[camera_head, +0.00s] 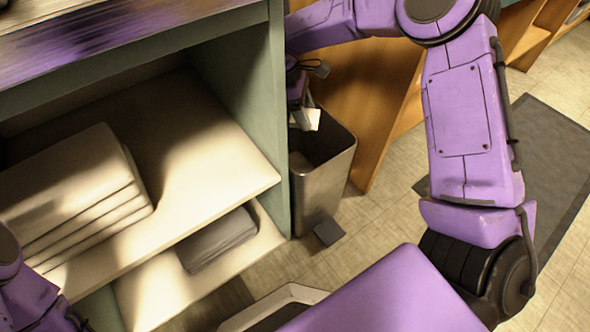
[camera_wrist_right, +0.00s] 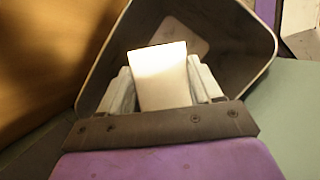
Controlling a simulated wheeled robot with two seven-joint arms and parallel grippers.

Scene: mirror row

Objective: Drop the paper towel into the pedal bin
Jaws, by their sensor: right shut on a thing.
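The pedal bin (camera_head: 322,178) is a dark grey open-topped bin standing on the floor beside the shelf unit, with a pedal (camera_head: 329,232) at its foot. My right gripper (camera_head: 303,103) is above the bin's mouth, partly hidden by the shelf's side panel. It is shut on the white paper towel (camera_head: 308,119). In the right wrist view the towel (camera_wrist_right: 160,78) sits between the two fingers, with the inside of the bin (camera_wrist_right: 235,50) around and beyond it. A pale flat patch shows inside the bin behind the towel. Of my left arm only purple parts show at the lower left; its gripper is not visible.
The shelf unit's green side panel (camera_head: 270,120) stands close to the left of the bin. Folded white cloths (camera_head: 75,190) lie on its shelf, and a grey folded item (camera_head: 216,240) lies lower. A wooden panel (camera_head: 375,90) stands behind the bin. A dark mat (camera_head: 545,150) lies at right.

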